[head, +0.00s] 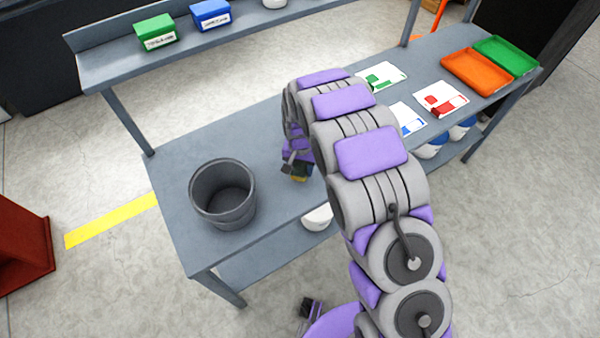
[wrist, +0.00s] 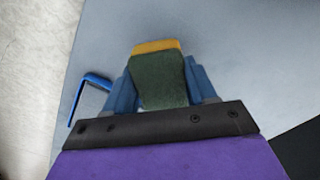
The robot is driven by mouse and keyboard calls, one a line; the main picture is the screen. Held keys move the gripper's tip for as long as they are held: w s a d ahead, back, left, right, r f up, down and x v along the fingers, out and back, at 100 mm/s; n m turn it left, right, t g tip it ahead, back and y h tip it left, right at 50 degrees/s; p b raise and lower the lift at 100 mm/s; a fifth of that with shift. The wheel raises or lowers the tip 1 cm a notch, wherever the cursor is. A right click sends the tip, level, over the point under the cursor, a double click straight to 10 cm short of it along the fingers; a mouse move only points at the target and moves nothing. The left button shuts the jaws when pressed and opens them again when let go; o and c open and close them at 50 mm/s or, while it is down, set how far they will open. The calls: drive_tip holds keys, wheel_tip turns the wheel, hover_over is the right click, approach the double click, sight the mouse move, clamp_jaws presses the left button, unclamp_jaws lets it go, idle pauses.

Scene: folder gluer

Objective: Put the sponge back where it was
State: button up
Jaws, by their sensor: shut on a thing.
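My gripper (wrist: 161,88) is shut on the sponge (wrist: 159,78), which is dark green with a yellow layer at its far end. The blue fingers press on both its sides. In the head view the sponge (head: 299,178) shows only as a small yellow and dark patch below my gripper, over the front part of the grey bench (head: 262,135). My arm covers much of the bench there. I cannot tell whether the sponge touches the bench top.
A dark bucket (head: 223,195) stands on the bench to the left. A blue L-shaped tool (wrist: 92,82) lies beside my gripper. Cards (head: 441,99), an orange tray (head: 477,72) and a green tray (head: 507,56) lie at right. The shelf holds green (head: 155,32) and blue (head: 210,14) boxes.

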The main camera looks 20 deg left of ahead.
sight(300, 173)
wheel_tip(300, 173, down, 4)
drive_tip(key=shift+r+b, duration=0.25)
drive_tip(key=shift+b, duration=0.2)
drive_tip(key=o, duration=0.9)
